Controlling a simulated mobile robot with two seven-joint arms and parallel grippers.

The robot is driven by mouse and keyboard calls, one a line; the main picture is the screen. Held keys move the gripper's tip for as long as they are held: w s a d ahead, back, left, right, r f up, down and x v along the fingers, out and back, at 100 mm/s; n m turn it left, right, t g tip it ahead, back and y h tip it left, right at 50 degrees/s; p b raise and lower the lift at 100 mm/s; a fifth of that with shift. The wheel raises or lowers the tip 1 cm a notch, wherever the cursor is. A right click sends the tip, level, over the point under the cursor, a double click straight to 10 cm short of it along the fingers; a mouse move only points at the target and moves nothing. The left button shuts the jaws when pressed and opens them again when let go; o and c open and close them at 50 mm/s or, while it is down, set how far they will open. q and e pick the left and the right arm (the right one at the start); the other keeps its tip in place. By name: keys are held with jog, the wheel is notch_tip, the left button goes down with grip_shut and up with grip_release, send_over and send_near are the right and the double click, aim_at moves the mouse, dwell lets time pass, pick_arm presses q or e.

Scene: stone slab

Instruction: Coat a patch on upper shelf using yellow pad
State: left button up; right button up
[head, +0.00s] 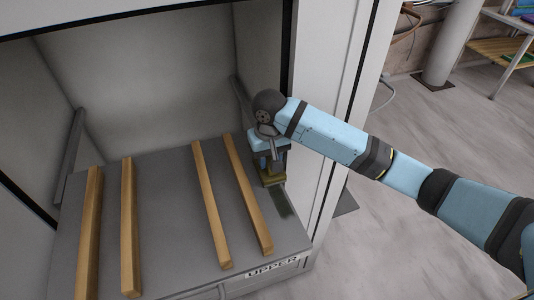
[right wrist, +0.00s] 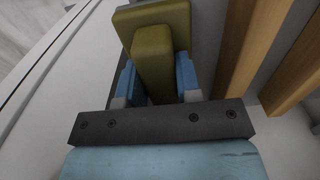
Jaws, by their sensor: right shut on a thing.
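The yellow pad (head: 272,181) is olive-yellow and stands on or just above the upper shelf (head: 180,215), near its right edge. My right gripper (head: 268,162) is above the pad and shut on its raised grip. In the right wrist view the pad (right wrist: 152,52) shows between the two blue fingers of the right gripper (right wrist: 158,80). A dark greenish patch (head: 282,204) lies on the shelf just in front of the pad. The pad's underside is hidden, so I cannot tell for certain whether it touches the shelf. My left gripper is not in view.
Several wooden strips (head: 247,195) lie across the shelf, the closest just left of the pad. An "UPPER" label (head: 272,268) is on the front edge. The cabinet's side wall (head: 325,110) stands close on the right. The shelf's middle, between the strips, is clear.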

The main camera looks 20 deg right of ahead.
jog(key=shift+s+a+f, duration=0.15)
jog(key=shift+s+a, duration=0.05)
jog(key=shift+s, duration=0.05)
jog(key=shift+r, duration=0.3)
jog(key=shift+w+a+r, duration=0.1)
jog(key=shift+w+r, duration=0.05)
jog(key=shift+r, duration=2.65)
jog(key=shift+r, duration=0.15)
jog(key=shift+r, duration=1.4)
